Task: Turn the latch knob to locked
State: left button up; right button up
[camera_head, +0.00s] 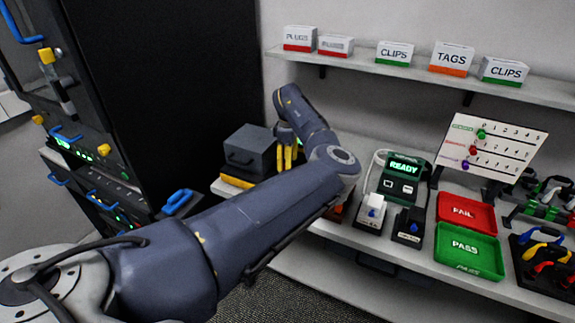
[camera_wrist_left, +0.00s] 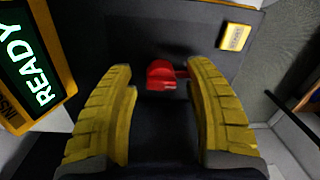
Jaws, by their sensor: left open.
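A red knob (camera_wrist_left: 160,75) shows in the left wrist view on a dark panel (camera_wrist_left: 200,22). I take it for the latch knob; whether it stands at locked cannot be read. My left gripper (camera_wrist_left: 162,95) is open, with its yellow fingers on either side of the knob. In the head view the left gripper (camera_head: 288,157) is beside a grey box (camera_head: 247,150) on the bench, and the knob is hidden there. My right gripper is in neither view.
In the head view, a black rack (camera_head: 165,90) stands left. Red (camera_head: 466,211) and green (camera_head: 468,250) trays lie right.

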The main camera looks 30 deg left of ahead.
pick_arm(q)
jog(key=shift+f, duration=0.6)
jog(key=shift+c, duration=0.2)
